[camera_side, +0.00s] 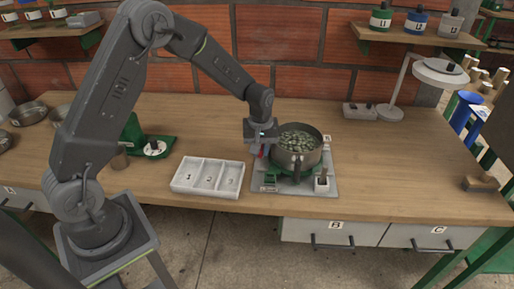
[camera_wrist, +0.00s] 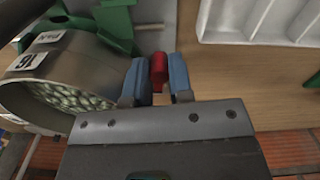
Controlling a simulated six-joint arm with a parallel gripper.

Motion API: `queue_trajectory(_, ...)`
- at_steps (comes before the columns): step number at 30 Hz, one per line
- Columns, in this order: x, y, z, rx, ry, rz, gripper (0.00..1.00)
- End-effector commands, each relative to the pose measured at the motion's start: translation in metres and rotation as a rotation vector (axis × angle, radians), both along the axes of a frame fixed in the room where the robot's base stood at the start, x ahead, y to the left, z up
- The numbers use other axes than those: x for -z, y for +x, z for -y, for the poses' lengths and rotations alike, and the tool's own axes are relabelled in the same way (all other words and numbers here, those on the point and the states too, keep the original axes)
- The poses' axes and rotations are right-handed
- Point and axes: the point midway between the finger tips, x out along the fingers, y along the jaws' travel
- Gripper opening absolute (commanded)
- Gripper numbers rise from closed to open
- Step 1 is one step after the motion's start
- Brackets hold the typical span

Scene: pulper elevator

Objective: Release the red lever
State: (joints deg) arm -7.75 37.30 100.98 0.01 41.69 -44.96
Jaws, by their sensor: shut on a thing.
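The red lever (camera_wrist: 158,70) shows as a red knob between the blue fingers of my gripper (camera_wrist: 158,78) in the wrist view. My gripper is shut on the knob, with a finger on each side. In the side view my gripper (camera_side: 262,146) points down at the left of the metal pot (camera_side: 298,160), and a little red shows under it. The rest of the lever is mostly hidden by the gripper. The pot holds green beans and stands on a green stand on a grey base plate (camera_side: 322,186).
A white tray (camera_side: 206,192) with compartments marked 1, 2 and 3 lies left of the base plate. A green scale (camera_side: 155,146) stands farther left. A lamp (camera_side: 400,90) stands at the back right. The table (camera_side: 410,175) is clear right of the plate.

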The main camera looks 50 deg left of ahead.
Motion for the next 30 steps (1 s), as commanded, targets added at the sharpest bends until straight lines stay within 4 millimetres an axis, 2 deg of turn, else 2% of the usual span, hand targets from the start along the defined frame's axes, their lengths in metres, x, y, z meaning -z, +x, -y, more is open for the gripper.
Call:
queue_trajectory(9,0.0005,0.0029,0.0037,-0.095,0.0,-0.003,0.0)
queue_trajectory(23,0.0005,0.0033,0.0039,-0.107,-0.001,-0.002,0.0)
queue_trajectory(24,0.0006,0.0033,0.0039,-0.107,-0.001,-0.002,0.23)
queue_trajectory(30,0.0004,0.0034,0.0038,-0.106,0.0,-0.001,0.42)
